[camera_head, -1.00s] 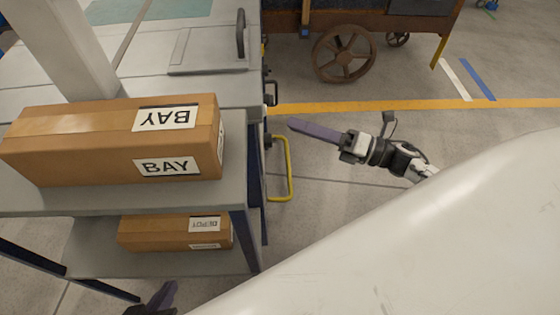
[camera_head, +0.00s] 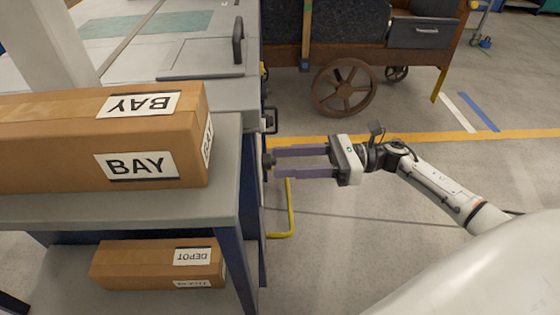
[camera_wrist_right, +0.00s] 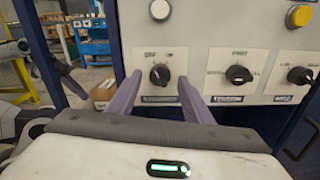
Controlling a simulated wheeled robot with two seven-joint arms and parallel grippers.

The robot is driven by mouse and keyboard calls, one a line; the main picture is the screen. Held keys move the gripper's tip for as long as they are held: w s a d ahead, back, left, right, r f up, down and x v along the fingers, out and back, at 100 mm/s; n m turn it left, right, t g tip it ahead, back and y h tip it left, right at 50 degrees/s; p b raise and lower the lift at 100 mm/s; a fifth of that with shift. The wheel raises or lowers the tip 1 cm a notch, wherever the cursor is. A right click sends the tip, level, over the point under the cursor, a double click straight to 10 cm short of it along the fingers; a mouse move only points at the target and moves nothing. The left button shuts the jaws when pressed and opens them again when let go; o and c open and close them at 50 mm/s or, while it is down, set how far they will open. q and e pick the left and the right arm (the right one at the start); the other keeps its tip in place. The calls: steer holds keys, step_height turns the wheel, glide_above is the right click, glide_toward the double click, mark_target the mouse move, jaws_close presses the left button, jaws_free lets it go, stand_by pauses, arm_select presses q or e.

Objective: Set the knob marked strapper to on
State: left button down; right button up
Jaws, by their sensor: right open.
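In the right wrist view a black rotary knob (camera_wrist_right: 159,75) sits on a pale panel, with OFF and a second, blurred mark above it. Its pointer seems to lean up-left toward OFF. The label plate under it is partly hidden by a finger, and its word is not readable. My right gripper (camera_head: 274,162) is open, its purple fingers reaching the machine's side in the head view. In the right wrist view its fingertips (camera_wrist_right: 160,80) stand either side of the knob, with no clear contact. Part of what looks like my left gripper (camera_wrist_right: 65,76) shows at the left there, its jaws unclear.
A knob over a TENSION plate (camera_wrist_right: 239,74) and another knob (camera_wrist_right: 300,76) sit to the right. A white button (camera_wrist_right: 160,10) and a yellow button (camera_wrist_right: 299,15) are above. A yellow rail (camera_head: 290,210) and BAY box (camera_head: 100,140) are near my right gripper.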

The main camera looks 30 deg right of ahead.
steer(key=shift+x, duration=0.95)
steer(key=c, duration=1.1)
steer(key=shift+o, duration=0.2)
arm_select(q)
steer(key=shift+r, duration=0.1)
arm_select(e)
steer(key=shift+m, duration=0.4)
arm_select(q)
steer(key=shift+s+a+r+n+t+y+p, duration=0.25)
steer(key=shift+a+r+n+t+p, duration=0.5)
steer(key=shift+p, duration=0.9)
arm_select(e)
steer(key=shift+d+m, duration=0.1)
steer(key=shift+m, duration=5.4)
arm_select(q)
steer(key=shift+w+a+r+m, duration=0.1)
steer(key=shift+a+r+m, duration=0.05)
steer(key=shift+m, duration=0.1)
